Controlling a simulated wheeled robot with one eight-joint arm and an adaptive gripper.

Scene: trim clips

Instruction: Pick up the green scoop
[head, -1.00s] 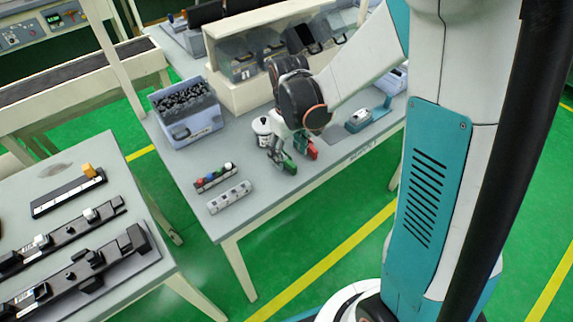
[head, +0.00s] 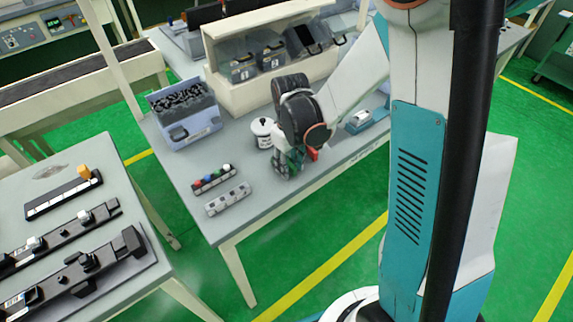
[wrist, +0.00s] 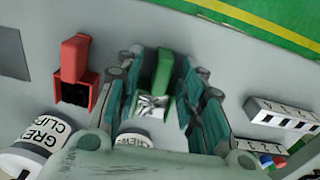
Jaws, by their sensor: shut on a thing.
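The green scoop (wrist: 163,72) stands between the two fingers of my gripper (wrist: 160,105) in the wrist view. The fingers are shut on it, one on each side. Pale, shiny bits show at the near end of the scoop. In the head view, my gripper (head: 287,164) points down at the bench near its front edge, and the fingers mostly hide the scoop. I cannot tell whether the scoop is clear of the bench top.
A red scoop (wrist: 75,65) is close beside the gripper. A white jar (head: 262,132), labelled for grey clips (wrist: 35,142), stands nearby. A white block strip (head: 228,199) and a strip with coloured knobs (head: 213,179) lie left. A blue bin (head: 186,128) stands behind.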

